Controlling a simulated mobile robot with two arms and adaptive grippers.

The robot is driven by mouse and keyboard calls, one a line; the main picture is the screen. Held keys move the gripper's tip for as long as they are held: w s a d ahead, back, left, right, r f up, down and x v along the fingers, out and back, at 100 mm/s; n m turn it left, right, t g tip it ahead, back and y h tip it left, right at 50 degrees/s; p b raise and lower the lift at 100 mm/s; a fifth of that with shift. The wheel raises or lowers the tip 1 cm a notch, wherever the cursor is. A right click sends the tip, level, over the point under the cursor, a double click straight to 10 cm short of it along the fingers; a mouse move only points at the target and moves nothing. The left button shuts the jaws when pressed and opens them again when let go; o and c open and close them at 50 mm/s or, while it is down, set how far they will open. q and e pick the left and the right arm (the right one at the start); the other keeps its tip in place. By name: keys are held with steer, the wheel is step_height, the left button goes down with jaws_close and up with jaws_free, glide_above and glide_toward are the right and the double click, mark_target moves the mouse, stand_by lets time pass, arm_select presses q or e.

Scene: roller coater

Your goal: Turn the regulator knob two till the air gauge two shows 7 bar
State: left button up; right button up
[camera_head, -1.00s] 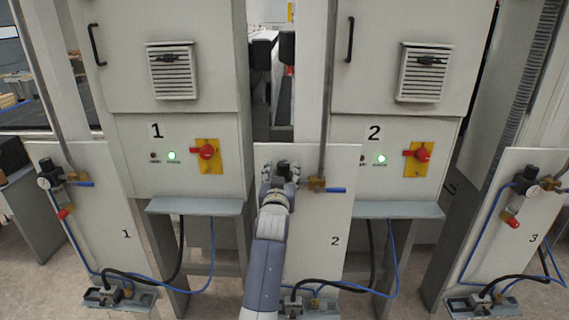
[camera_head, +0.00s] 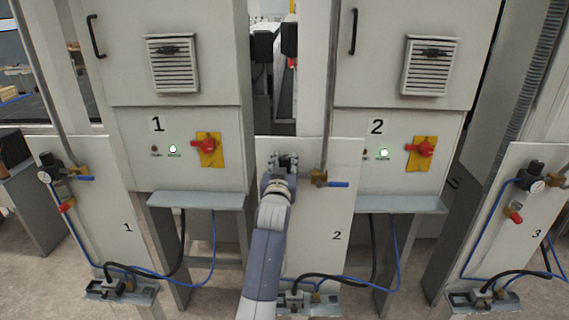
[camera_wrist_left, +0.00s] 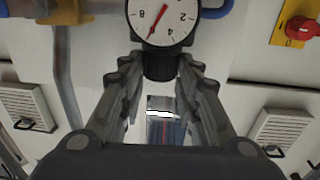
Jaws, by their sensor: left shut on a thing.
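My left gripper (camera_head: 285,160) is at the upper left of the panel marked 2 (camera_head: 335,210). Its fingers are shut around the dark regulator knob two, which also shows between the fingers in the left wrist view (camera_wrist_left: 158,66). Air gauge two (camera_wrist_left: 163,18), a white dial with a black rim, shows upside down at the top of the wrist view and is partly cut off. The gauge is hidden by the gripper in the head view. My right gripper is in neither view.
A blue-handled valve (camera_head: 330,183) sits on a pipe right of the gripper. Shelves (camera_head: 395,205) jut out below the grey cabinets. Panel 1 (camera_head: 95,215) and panel 3 (camera_head: 515,220) stand at the sides with similar regulators. Hoses run low in front.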

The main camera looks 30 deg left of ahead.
arm_select(q)
steer(key=shift+a+r+m+h+p, duration=0.1)
steer(key=shift+a+m+h+p, duration=0.05)
steer(key=shift+m+h+p, duration=0.2)
steer(key=shift+s+a+m+t+h+p, duration=0.15)
steer(key=shift+m+t+h+p, duration=0.2)
steer(key=shift+t+h+p, duration=0.25)
steer(key=shift+m+h, duration=0.3)
steer(key=shift+h, duration=0.05)
steer(key=shift+a+m+h, duration=0.15)
steer(key=shift+m+h, duration=0.25)
steer(key=shift+h, duration=0.4)
steer(key=shift+a+m+t+h, duration=0.1)
steer(key=shift+m+t+h, duration=0.2)
steer(key=shift+m+h, duration=0.25)
steer(key=shift+a+f+m+h+b, duration=0.2)
steer(key=shift+m+h+b, duration=0.25)
steer(key=shift+h+b, duration=0.5)
steer(key=shift+m+h+b, duration=0.8)
steer(key=shift+h+b, duration=0.5)
steer(key=shift+b, duration=0.1)
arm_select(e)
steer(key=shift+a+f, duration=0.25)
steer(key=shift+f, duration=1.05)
arm_select(q)
steer(key=shift+r, duration=0.1)
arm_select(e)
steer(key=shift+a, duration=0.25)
